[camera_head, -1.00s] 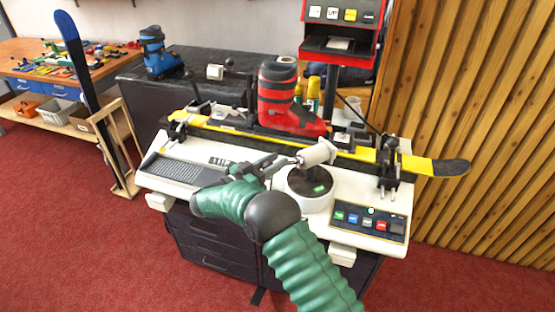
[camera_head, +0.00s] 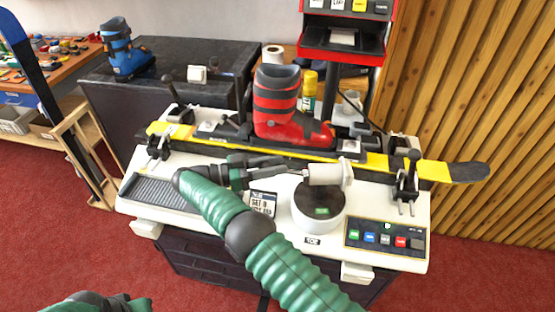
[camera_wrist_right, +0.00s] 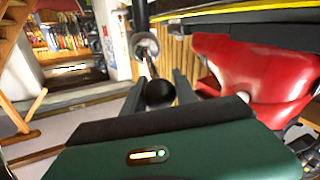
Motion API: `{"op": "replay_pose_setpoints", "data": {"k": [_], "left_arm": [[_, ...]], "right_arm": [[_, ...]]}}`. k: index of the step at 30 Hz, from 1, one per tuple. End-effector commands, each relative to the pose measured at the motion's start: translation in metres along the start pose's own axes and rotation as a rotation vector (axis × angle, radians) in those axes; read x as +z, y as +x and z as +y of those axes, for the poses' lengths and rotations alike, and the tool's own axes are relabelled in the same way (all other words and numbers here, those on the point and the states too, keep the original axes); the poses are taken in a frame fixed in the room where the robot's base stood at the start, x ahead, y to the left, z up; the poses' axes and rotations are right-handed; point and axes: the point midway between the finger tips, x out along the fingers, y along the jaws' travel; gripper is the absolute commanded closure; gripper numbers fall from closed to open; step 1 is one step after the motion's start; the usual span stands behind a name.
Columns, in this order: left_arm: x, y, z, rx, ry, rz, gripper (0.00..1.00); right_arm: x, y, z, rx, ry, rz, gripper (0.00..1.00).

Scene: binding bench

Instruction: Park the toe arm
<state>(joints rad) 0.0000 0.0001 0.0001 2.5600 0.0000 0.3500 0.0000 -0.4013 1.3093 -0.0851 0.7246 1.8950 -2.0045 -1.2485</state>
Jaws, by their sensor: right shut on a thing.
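The toe arm is a pale roller (camera_head: 328,173) on a thin rod, level above a round white turret (camera_head: 312,224) with a dark top. A "TOE" label (camera_head: 312,240) is on the bench in front of the turret. My right gripper (camera_head: 287,172) is at the rod's left end, left of the roller. In the right wrist view its fingers are shut on a black ball knob (camera_wrist_right: 160,92), with a rod and pale ring (camera_wrist_right: 146,46) beyond. My left gripper is out of view; only part of that arm shows at bottom left.
A red boot (camera_head: 285,118) stands on a yellow ski (camera_head: 375,160) clamped behind the turret. A button panel (camera_head: 385,240) is at front right, a ribbed tray (camera_head: 155,192) at left.

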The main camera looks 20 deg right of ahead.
Motion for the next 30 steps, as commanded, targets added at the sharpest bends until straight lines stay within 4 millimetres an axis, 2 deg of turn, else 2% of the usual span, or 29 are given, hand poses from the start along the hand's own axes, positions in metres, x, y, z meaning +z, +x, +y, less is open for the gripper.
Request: {"op": "replay_pose_setpoints", "data": {"k": [12,13,17,30], "left_arm": [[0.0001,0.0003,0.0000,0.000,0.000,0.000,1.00],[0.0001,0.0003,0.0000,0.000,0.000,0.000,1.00],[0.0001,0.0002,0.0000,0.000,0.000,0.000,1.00],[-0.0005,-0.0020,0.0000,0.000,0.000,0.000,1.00]], "right_arm": [[0.0055,-0.0001,0.0007,0.006,-0.009,-0.006,1.00],[0.0055,-0.0001,0.0007,0.006,-0.009,-0.006,0.62],[0.0041,-0.0004,0.0008,0.005,-0.007,-0.004,0.45],[0.0004,0.0026,0.0000,0.004,-0.003,-0.001,0.45]]}}
